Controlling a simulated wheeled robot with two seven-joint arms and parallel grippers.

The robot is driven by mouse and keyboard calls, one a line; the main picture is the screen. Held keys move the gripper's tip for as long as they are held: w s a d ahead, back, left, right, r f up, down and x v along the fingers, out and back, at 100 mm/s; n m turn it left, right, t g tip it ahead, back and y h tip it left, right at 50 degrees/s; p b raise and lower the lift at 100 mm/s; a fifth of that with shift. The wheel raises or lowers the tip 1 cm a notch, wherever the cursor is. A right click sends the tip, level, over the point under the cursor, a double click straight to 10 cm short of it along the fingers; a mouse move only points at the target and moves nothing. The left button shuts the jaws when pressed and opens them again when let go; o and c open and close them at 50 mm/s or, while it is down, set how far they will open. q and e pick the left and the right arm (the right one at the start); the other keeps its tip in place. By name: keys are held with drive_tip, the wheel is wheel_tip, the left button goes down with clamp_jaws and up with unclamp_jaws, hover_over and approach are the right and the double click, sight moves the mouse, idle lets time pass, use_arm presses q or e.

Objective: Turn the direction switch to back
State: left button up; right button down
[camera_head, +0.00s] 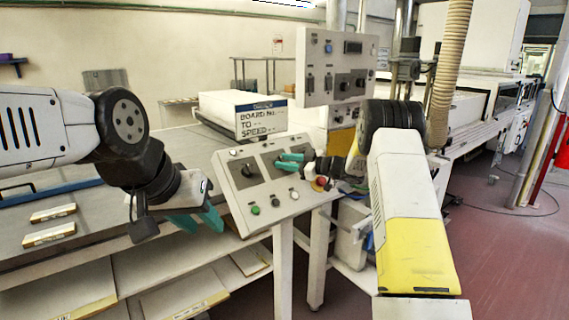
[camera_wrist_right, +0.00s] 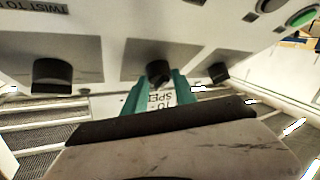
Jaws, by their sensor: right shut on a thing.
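The slanted grey control panel (camera_head: 262,215) carries a row of black rotary switches on dark plates. The left switch (camera_head: 246,170) is uncovered. My right gripper (camera_head: 289,161) reaches in from the right with its teal fingers at the middle switch. In the right wrist view the fingers (camera_wrist_right: 157,92) are shut on this middle switch (camera_wrist_right: 158,71), with a black switch apart on each side, one on the left (camera_wrist_right: 52,75) and one on the right (camera_wrist_right: 218,72). I cannot read which is the direction switch. My left gripper (camera_head: 197,221) is open and empty, left of the panel.
A red emergency button (camera_head: 320,183) and green, black and white buttons sit on the panel. A sign (camera_head: 262,118) stands behind it, and a taller control box (camera_head: 320,75) rises further back. Boards (camera_head: 50,234) lie on the left table.

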drive_tip(key=n+g, duration=0.1)
drive_tip(key=n, duration=0.1)
drive_tip(key=n+g, duration=0.1)
drive_tip(key=g, duration=0.1)
drive_tip(key=n+g, duration=0.1)
drive_tip(key=n, duration=0.1)
drive_tip(key=shift+w+d+r+n, duration=0.1)
drive_tip(key=shift+w+n, duration=0.2)
drive_tip(key=n+g, duration=0.1)
drive_tip(key=n, duration=0.1)
drive_tip(key=n+g+h, duration=0.1)
drive_tip(key=n+g, duration=0.1)
drive_tip(key=shift+w+r+n+g+h, duration=0.1)
drive_tip(key=shift+r+n+g+h, duration=0.05)
drive_tip(key=shift+n+g+h, duration=0.15)
drive_tip(key=shift+n+g, duration=0.3)
drive_tip(key=shift+n, duration=0.1)
drive_tip(key=c, duration=1)
unclamp_jaws()
drive_tip(key=shift+r, duration=0.1)
drive_tip(key=shift+r, duration=0.1)
